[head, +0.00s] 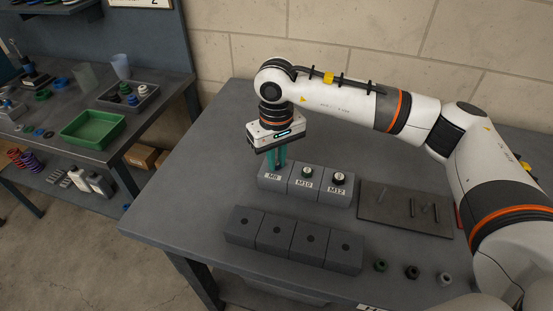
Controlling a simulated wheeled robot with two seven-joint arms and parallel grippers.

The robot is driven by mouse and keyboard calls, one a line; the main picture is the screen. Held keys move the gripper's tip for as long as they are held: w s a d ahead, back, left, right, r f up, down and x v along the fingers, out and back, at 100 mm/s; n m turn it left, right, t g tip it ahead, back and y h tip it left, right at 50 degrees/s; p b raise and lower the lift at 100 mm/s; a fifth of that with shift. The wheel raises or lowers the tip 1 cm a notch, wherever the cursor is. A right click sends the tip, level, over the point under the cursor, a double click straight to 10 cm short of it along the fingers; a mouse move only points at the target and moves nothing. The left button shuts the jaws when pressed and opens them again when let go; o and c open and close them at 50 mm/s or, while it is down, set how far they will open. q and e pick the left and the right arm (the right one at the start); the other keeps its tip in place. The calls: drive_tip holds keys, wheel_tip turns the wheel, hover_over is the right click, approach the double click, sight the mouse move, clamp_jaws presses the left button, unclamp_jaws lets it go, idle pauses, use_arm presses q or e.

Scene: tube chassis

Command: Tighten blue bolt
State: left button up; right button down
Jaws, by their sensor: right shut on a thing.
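My right gripper (276,164) points straight down over the block labelled M8 (271,182). Its teal fingers are closed at the top of that block, on what appears to be the blue bolt. The bolt itself is hidden by the fingers, so I cannot tell how deep it sits. The M10 block (303,193) beside it carries a green-ringed bolt (308,173), and the M12 block (335,198) carries a pale-topped bolt (340,178). My left gripper is out of view.
A row of grey blocks with holes (292,250) stands in front of the labelled blocks. A dark plate with pins (393,218) lies at the right, and several loose nuts (412,272) sit near the front edge. The table's left part (190,190) is clear.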

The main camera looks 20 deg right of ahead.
drive_tip(key=shift+m, duration=1.1)
drive_tip(key=m+b, duration=0.1)
drive_tip(key=m, duration=0.2)
drive_tip(key=shift+f, duration=0.2)
drive_tip(key=shift+r+m+b, duration=0.1)
drive_tip(key=shift+m+b, duration=0.2)
drive_tip(key=shift+m, duration=0.8)
drive_tip(key=shift+m+b, duration=0.35)
drive_tip(key=shift+m, duration=0.85)
drive_tip(key=m, duration=0.2)
drive_tip(key=shift+s+m, duration=0.1)
drive_tip(key=shift+m, duration=0.3)
